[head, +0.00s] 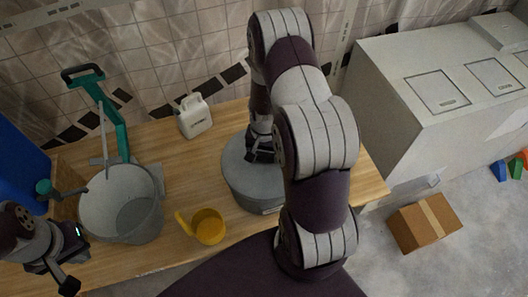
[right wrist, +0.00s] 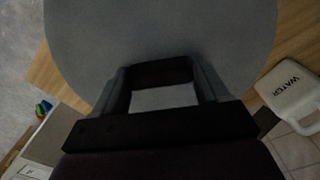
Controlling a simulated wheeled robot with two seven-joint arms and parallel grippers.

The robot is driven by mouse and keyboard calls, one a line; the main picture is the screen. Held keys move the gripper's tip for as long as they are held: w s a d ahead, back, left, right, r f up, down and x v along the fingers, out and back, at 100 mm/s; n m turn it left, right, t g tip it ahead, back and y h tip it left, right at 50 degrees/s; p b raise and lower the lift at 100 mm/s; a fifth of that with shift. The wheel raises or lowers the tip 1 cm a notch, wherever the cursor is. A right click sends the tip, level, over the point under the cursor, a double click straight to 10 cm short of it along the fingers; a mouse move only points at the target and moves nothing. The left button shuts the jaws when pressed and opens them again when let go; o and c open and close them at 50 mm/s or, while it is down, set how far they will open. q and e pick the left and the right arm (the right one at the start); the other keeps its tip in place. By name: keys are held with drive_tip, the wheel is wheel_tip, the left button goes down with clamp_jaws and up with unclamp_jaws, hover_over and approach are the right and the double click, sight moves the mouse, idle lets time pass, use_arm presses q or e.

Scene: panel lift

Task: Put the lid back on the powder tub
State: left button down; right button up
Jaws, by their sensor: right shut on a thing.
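The powder tub (head: 256,198) is a wide grey round tub on the wooden table, partly hidden behind my right arm. Its round grey lid (head: 237,160) lies over the tub's top; I cannot tell whether it is fully seated. My right gripper (head: 262,153) is shut on the lid near its middle. In the right wrist view the lid (right wrist: 85,40) fills the upper part as a flat grey disc, with my right gripper (right wrist: 162,75) at it. My left gripper (head: 50,275) is open and empty at the lower left, beside the bucket.
A grey bucket (head: 100,212) stands left on the table (head: 180,165), with a green-handled tool (head: 115,120) behind it. A yellow scoop (head: 209,228) lies between bucket and tub. A white water jug (head: 194,117) stands at the back. A cardboard box (head: 424,222) is on the floor at right.

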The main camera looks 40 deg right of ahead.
drive_tip(key=shift+f, duration=0.15)
idle(0.7)
drive_tip(key=o, duration=1.1)
wheel_tip(320, 180, up, 7)
drive_tip(key=p, duration=0.6)
clamp_jaws()
